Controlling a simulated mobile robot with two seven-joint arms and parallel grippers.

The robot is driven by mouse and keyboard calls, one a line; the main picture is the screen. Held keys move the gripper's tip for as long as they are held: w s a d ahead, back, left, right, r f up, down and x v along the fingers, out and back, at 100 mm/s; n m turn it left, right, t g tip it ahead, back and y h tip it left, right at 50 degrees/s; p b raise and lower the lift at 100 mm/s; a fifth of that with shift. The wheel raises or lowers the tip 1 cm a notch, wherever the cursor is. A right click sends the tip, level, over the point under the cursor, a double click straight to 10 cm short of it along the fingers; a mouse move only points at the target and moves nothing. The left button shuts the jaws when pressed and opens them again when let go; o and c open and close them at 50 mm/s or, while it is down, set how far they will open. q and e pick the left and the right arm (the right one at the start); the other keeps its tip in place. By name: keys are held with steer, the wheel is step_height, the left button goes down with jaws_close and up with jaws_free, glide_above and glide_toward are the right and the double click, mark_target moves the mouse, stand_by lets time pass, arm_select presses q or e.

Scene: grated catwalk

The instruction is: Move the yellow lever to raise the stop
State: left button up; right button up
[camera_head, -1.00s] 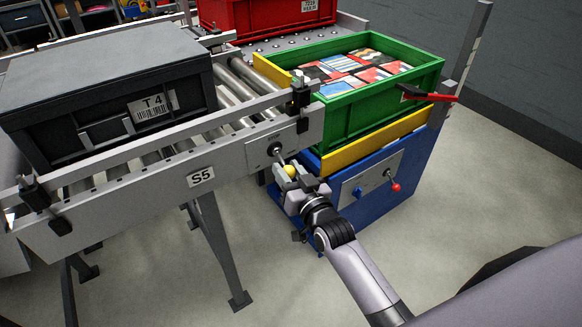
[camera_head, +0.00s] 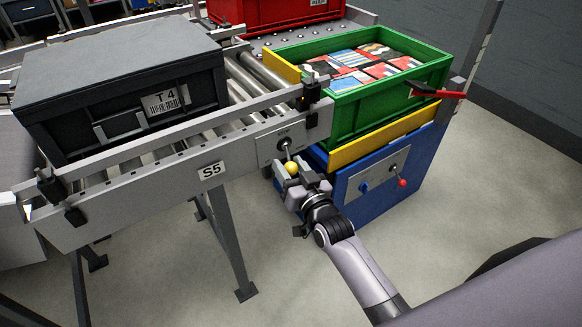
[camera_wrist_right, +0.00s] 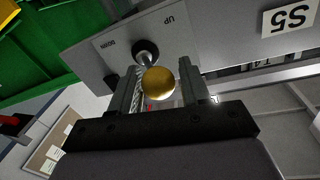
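The yellow lever knob (camera_head: 291,169) sits on a short metal rod from the grey plate (camera_head: 266,147) at the conveyor's end. In the right wrist view the yellow knob (camera_wrist_right: 159,82) is between my fingers, with UP and DOWN printed on the plate (camera_wrist_right: 110,58). My right gripper (camera_head: 292,176) is open around the knob; in the wrist view (camera_wrist_right: 160,95) gaps show beside it, though contact is hard to judge. A black fitting (camera_head: 311,90) stands on the rail above the lever; I cannot tell whether it is the stop. My left gripper is out of view.
A dark grey crate (camera_head: 118,85) labelled T4 rests on the rollers. A green crate (camera_head: 395,105) of packets stands on a blue, yellow-edged unit. That unit has a red-knobbed lever (camera_head: 402,183). A red handle (camera_head: 438,92) sticks out right. The front floor looks clear.

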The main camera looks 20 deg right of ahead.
steer(key=shift+o, duration=0.3)
steer(key=shift+s+d+p, duration=0.2)
steer(key=shift+s+p, duration=0.05)
steer(key=shift+s, duration=1.55)
steer(key=shift+s+d+p, duration=0.15)
steer(key=shift+s+p, duration=0.05)
steer(key=shift+s, duration=1.55)
